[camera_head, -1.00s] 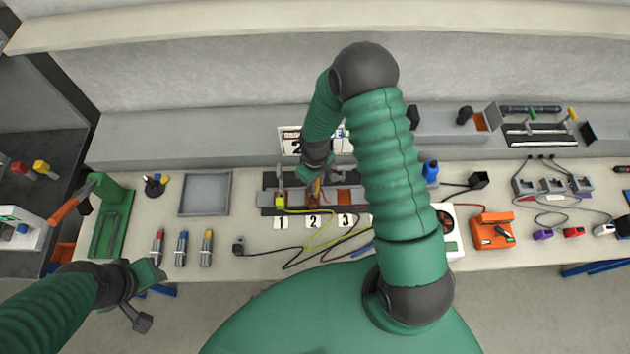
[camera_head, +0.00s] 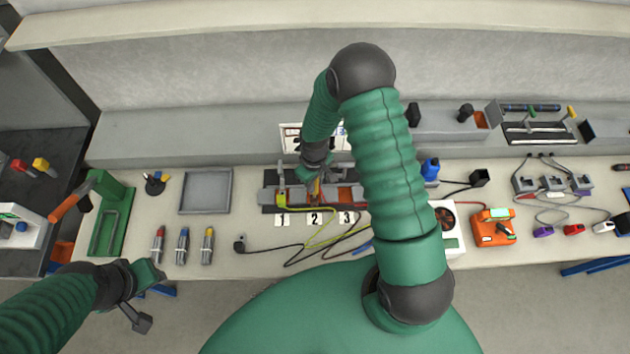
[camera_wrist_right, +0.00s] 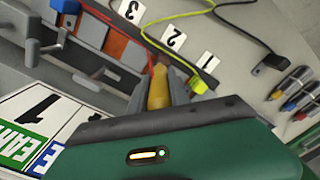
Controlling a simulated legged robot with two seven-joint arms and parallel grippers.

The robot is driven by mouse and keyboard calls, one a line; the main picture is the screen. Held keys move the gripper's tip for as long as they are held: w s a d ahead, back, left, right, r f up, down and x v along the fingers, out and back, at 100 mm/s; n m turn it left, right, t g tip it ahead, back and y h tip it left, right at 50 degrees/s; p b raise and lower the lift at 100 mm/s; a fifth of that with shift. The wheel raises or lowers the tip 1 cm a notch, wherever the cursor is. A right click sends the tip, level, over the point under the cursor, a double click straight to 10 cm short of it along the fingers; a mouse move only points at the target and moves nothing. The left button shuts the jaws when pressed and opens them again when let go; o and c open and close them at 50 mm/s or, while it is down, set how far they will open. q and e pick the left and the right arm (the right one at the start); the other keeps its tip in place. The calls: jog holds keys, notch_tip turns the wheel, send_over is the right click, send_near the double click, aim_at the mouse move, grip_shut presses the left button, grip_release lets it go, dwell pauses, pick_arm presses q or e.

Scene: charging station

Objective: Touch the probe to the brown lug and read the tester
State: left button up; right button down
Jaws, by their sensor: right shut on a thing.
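The orange tester (camera_head: 488,234) stands on the bench at the right, with a red lead and a small greenish display patch (camera_head: 497,213); any reading is too small to make out. My right gripper (camera_head: 314,182) is low over the terminal block at label 2. In the right wrist view it is shut on a yellow-orange probe (camera_wrist_right: 158,92). A brown piece, seemingly the brown lug (camera_wrist_right: 160,66), shows at the probe's far end; exact contact is unclear. My left gripper (camera_head: 137,298) is at the lower left, apart from the bench items; its jaws are unclear.
Number cards 1 (camera_head: 282,219), 2 and 3 lie before the grey terminal block (camera_head: 268,196). Yellow-green and black cables cross the bench there. A grey tray (camera_head: 206,190) and several coloured-tip tools stand left. My right arm hides part of the bench.

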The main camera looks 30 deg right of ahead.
jog(key=shift+a, duration=0.35)
pick_arm(q)
jog(key=shift+a+f, duration=0.1)
jog(key=shift+a, duration=0.3)
jog(key=shift+d, duration=0.1)
pick_arm(e)
jog(key=shift+d, duration=0.1)
